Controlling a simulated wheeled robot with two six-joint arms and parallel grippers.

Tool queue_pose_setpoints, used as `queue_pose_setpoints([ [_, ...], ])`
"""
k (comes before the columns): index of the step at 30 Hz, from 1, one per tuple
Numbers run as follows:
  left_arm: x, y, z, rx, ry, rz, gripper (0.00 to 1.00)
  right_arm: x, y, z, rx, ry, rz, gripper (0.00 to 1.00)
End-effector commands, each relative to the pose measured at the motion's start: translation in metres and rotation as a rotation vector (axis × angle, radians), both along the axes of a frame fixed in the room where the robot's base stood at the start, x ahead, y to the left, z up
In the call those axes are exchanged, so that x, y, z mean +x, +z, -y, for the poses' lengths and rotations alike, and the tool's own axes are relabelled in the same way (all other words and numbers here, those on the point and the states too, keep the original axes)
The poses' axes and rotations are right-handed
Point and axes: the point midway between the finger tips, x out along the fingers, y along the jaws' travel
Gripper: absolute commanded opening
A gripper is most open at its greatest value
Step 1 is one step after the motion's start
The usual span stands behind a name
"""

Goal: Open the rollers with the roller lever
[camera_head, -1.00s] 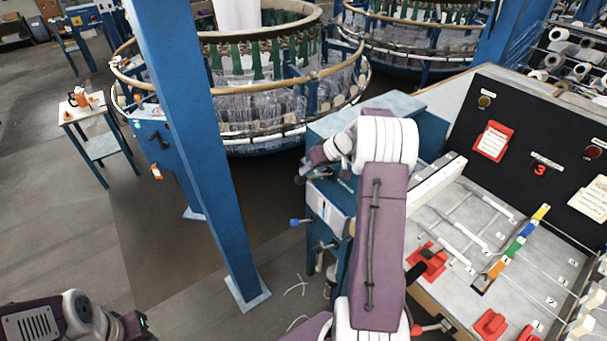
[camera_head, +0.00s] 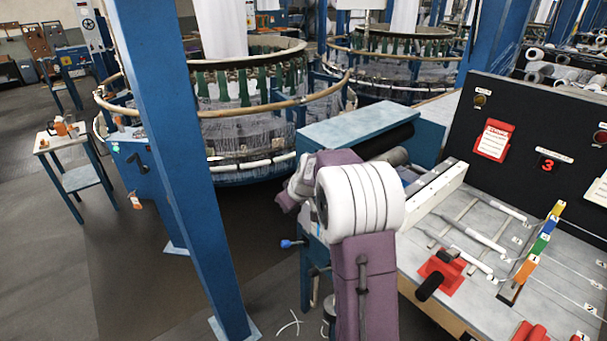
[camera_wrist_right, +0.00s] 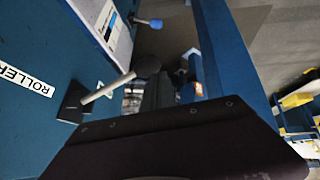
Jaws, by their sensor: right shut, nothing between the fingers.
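The roller lever (camera_wrist_right: 112,86) shows in the right wrist view as a metal rod with a round black knob, on a dark base on a blue panel. A white label (camera_wrist_right: 24,74) reading "ROLLER", partly cut off, is beside its base. My right gripper (camera_wrist_right: 165,90) is shut with nothing between its fingers. It appears close to the lever's knob; I cannot tell whether they touch. In the head view my right arm hides the gripper's fingers and much of the blue roller cabinet (camera_head: 362,118). A dark roller shows at the cabinet's top. My left gripper is out of view.
A second lever with a blue knob (camera_head: 287,243) sticks out left of the cabinet. A blue post (camera_head: 180,170) stands to the left. The control desk (camera_head: 470,215) with a red-based lever (camera_head: 440,272) is at the right. Circular looms stand behind.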

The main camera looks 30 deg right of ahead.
Motion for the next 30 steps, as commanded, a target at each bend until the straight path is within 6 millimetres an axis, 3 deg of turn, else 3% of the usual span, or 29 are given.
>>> queue_pose_setpoints([
  [6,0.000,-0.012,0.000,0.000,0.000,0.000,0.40,0.000,-0.010,0.001,0.000,0.000,-0.001,0.00],
  [24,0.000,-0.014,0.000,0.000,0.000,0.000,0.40,-0.003,-0.016,0.001,0.007,0.001,-0.015,0.00],
  [30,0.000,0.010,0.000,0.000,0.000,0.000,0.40,0.003,0.009,-0.003,0.003,0.002,-0.009,0.00],
])
